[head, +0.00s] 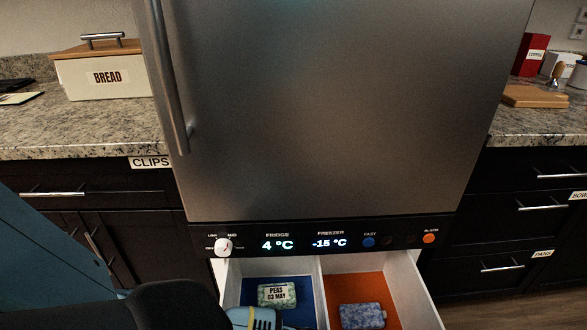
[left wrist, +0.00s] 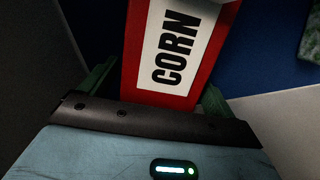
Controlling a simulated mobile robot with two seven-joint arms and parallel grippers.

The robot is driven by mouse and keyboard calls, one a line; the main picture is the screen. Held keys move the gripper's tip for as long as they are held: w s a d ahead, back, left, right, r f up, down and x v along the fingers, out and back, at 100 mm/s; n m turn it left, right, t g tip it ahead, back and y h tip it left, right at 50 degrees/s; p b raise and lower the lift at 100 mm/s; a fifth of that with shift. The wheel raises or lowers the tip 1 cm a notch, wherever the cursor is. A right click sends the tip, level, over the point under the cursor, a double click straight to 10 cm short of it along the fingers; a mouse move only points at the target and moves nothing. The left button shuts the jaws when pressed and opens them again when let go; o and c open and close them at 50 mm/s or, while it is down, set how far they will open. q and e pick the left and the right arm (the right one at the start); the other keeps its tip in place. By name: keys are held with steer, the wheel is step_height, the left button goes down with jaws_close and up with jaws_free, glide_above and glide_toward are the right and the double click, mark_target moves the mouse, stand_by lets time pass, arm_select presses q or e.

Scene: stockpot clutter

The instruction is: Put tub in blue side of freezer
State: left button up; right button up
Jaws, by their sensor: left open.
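The freezer drawer (head: 408,288) stands open below the fridge door, with a blue-floored left side (head: 303,292) and an orange-floored right side (head: 372,284). In the left wrist view a red container with a white CORN label (left wrist: 178,50) lies between the fingers of my open left gripper (left wrist: 158,85), over the blue floor (left wrist: 262,50). I take it for the tub, but its full shape is cut off. In the head view the left gripper (head: 252,320) is low over the blue side, at the bottom edge, and the corn container is hidden. My right gripper is not in view.
A PEAS bag (head: 277,295) lies in the blue side and a blue speckled pack (head: 362,316) in the orange side. A divider (head: 320,290) separates them. The control panel (head: 330,238) sits above the drawer. Bare blue floor shows right of the peas.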

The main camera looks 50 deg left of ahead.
arm_select(q)
steer(key=r+p, duration=0.1)
steer(key=r, duration=0.3)
steer(key=d+r+p, duration=0.1)
steer(key=r, duration=0.3)
steer(key=r+p, duration=0.2)
steer(key=r, duration=0.2)
steer(key=shift+w+d, duration=0.25)
steer(key=shift+w, duration=0.15)
steer(key=shift+r, duration=0.1)
